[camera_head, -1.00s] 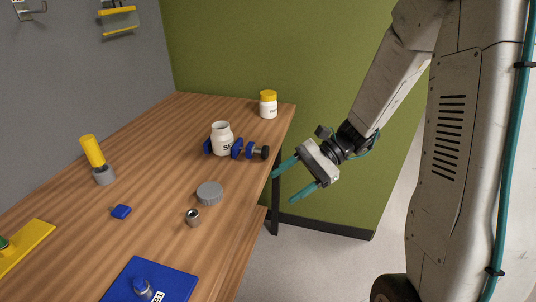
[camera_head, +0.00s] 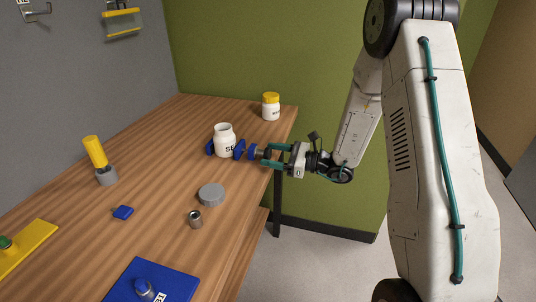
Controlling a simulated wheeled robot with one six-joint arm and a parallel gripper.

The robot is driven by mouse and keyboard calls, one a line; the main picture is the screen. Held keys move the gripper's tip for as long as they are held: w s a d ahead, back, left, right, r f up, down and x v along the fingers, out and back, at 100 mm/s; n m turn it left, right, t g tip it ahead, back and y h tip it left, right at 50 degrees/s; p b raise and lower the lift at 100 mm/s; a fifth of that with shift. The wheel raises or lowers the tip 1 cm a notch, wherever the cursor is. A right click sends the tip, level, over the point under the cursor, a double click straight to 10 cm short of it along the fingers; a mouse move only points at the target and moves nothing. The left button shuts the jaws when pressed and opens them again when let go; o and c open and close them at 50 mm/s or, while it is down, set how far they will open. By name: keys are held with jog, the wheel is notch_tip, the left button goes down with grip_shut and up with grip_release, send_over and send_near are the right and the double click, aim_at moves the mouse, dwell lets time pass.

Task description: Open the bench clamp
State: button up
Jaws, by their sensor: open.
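The bench clamp (camera_head: 240,150) is blue and stands near the right edge of the wooden bench. Its two blue jaws sit on either side of a white jar (camera_head: 225,139) that has no lid and carries dark lettering. The clamp's knob end points right, toward my gripper. My gripper (camera_head: 266,157) is open, with its teal fingers on either side of the knob end. The dark knob is mostly hidden between the fingers. I cannot tell whether the fingers touch it.
A grey lid (camera_head: 211,194) and a small metal cylinder (camera_head: 195,219) lie nearer on the bench (camera_head: 160,180). A yellow-capped jar (camera_head: 271,106) stands at the back.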

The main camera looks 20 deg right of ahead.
jog(key=shift+x, duration=0.85)
jog(key=c, duration=1)
jog(key=shift+n, duration=0.8)
jog(key=o, duration=1)
